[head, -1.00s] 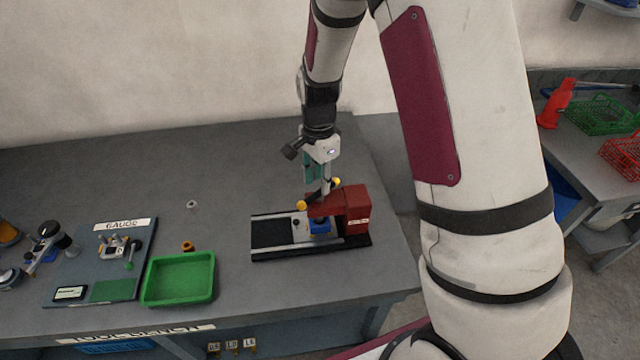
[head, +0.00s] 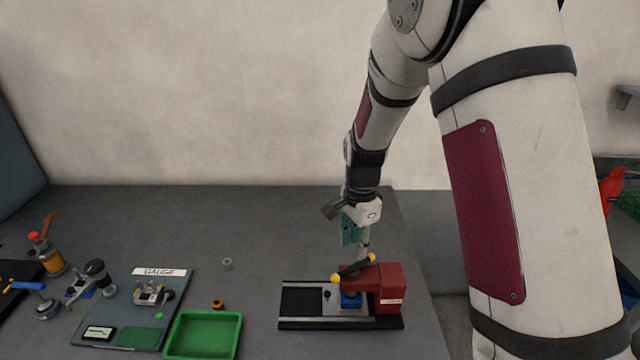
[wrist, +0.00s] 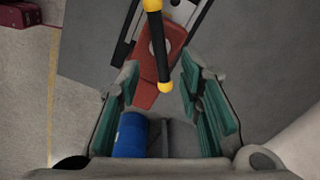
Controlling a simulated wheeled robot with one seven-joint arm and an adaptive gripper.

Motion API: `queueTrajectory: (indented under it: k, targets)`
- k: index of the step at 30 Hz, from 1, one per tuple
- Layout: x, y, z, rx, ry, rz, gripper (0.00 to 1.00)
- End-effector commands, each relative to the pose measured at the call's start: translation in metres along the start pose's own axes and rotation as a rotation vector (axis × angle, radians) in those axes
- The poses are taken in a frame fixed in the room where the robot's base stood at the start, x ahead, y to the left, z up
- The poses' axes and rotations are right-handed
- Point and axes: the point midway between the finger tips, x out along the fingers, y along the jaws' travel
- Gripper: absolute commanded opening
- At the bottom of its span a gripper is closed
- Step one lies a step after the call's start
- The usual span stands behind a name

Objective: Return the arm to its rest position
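My gripper (head: 357,234) is above the red press-like fixture (head: 390,286) near the right end of the grey bench. In the wrist view my gripper (wrist: 160,92) has its two teal-padded fingers spread wide apart, with nothing held between them. The fixture's black bar handle with yellow knobs (wrist: 153,45) shows beyond and between the fingertips. My arm reaches down from the upper right in the head view. A blue cylinder (wrist: 131,134) shows low between the fingers in the wrist view; I cannot tell what it belongs to.
A green tray (head: 203,313), a gauge board (head: 120,338), an orange-brown ring (head: 217,304) and a grey ring (head: 227,263) lie left of the fixture. Several tools stand at the far left. The bench middle behind them is clear. A red cone-like object (head: 612,190) stands at the right.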

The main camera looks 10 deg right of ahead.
Motion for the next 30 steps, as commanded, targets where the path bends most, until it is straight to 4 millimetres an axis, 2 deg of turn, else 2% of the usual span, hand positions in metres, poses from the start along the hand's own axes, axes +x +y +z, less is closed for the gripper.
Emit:
queueTrajectory:
  k: [2, 5, 14, 21, 30]
  targets:
    - [-0.001, 0.000, 0.000, -0.002, 0.000, -0.002, 0.33]
    - [-0.014, 0.001, 0.001, -0.038, -0.002, -0.020, 0.33]
    - [-0.089, 0.023, 0.011, -0.287, 0.007, -0.120, 0.33]
    - [-0.140, 0.053, 0.019, -0.508, 0.049, -0.199, 0.33]
    - [-0.186, 0.101, 0.031, -0.784, 0.140, -0.277, 0.33]
